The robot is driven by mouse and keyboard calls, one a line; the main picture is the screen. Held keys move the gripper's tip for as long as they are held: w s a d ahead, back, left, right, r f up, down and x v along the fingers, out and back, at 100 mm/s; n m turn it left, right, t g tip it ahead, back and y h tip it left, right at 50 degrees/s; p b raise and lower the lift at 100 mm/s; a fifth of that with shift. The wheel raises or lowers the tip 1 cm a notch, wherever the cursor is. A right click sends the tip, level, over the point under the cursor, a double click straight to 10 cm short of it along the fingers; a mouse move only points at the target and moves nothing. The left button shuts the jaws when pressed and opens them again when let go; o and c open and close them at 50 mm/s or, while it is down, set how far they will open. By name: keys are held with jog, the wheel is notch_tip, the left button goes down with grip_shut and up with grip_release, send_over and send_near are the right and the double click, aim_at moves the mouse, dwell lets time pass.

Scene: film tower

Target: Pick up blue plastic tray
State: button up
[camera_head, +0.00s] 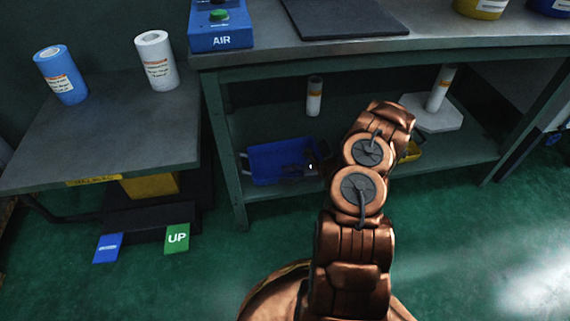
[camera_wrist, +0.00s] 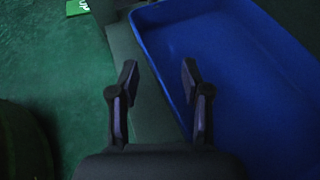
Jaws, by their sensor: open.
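The blue plastic tray (camera_head: 264,160) lies on the lower shelf of the workbench, with a light handle at its left end. My gripper (camera_head: 303,169) is a dark shape over the tray's right part, partly hidden by my arm. In the wrist view, the tray (camera_wrist: 235,60) fills the right side. My gripper (camera_wrist: 158,76) is open there, with nothing held. The tray's left rim runs between the two fingers in the picture, and the right finger is over the tray's inside. I cannot tell how far the fingertips are above the rim.
The workbench top (camera_head: 420,46) overhangs the shelf (camera_head: 455,158). A white roll (camera_head: 314,96) stands behind the tray, and another (camera_head: 440,88) stands on a white base at right. A lift table (camera_head: 120,115) with two rolls stands left. Green UP pedal (camera_head: 177,237) is on the floor.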

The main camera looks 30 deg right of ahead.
jog(key=shift+w+a+f, duration=0.1)
jog(key=shift+a, duration=0.05)
grip_shut()
dwell(0.4)
